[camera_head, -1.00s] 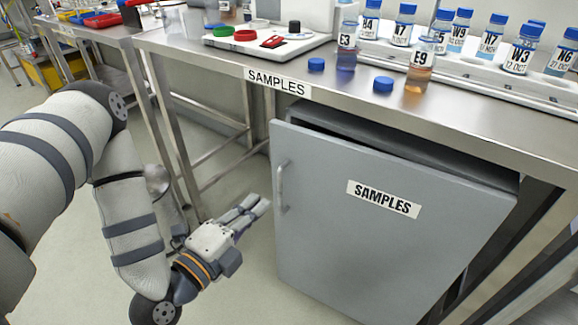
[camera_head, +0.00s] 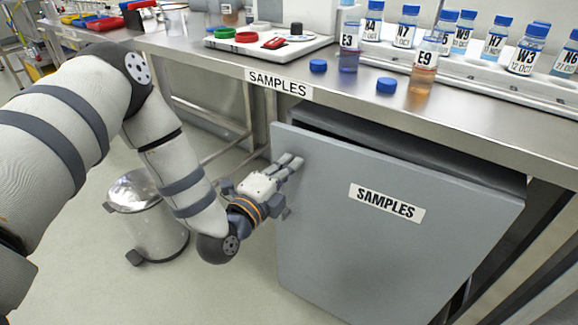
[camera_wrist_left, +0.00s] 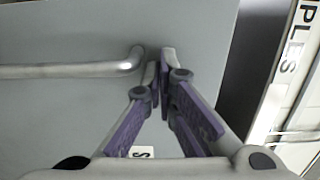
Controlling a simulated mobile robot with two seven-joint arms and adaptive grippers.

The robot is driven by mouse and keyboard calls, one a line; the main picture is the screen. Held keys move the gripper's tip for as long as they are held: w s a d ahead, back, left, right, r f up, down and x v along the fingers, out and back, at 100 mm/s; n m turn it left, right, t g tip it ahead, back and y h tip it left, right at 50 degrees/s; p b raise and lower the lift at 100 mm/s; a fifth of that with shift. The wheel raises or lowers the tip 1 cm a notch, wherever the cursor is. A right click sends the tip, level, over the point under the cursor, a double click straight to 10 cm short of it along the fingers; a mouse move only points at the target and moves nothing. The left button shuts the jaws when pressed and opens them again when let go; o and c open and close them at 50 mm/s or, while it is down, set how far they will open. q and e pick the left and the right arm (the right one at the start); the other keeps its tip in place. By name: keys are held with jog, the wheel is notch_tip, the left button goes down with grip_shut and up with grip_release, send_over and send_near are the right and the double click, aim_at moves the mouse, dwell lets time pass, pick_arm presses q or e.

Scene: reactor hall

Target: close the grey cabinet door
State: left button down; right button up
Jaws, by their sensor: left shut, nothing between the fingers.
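The grey cabinet door (camera_head: 390,255) carries a "SAMPLES" label (camera_head: 387,203) and stands ajar, with a dark gap along its top in the head view. My left gripper (camera_head: 295,163) is shut and empty, its fingertips at the door's upper left, over the place of the handle. In the left wrist view the door (camera_wrist_left: 60,110) fills the left and middle. The bar handle (camera_wrist_left: 75,69) lies just left of the closed fingertips (camera_wrist_left: 160,62). I cannot tell whether the fingers touch the door. My right gripper is not in view.
A steel bench (camera_head: 200,52) runs above the cabinet (camera_head: 425,145). Sample bottles (camera_head: 425,62), loose blue caps (camera_head: 386,86) and a white device (camera_head: 262,42) stand on it. A pedal bin (camera_head: 150,225) stands on the floor behind my left arm.

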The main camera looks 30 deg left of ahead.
aim_at(299, 152)
pick_arm(q)
jog(key=w+m+h, duration=0.1)
jog(key=w+h, duration=0.1)
jog(key=w, duration=0.2)
jog(key=shift+w+a+b, duration=0.1)
jog(key=shift+w+b, duration=0.2)
jog(key=shift+w, duration=0.1)
jog(key=shift+r, duration=0.25)
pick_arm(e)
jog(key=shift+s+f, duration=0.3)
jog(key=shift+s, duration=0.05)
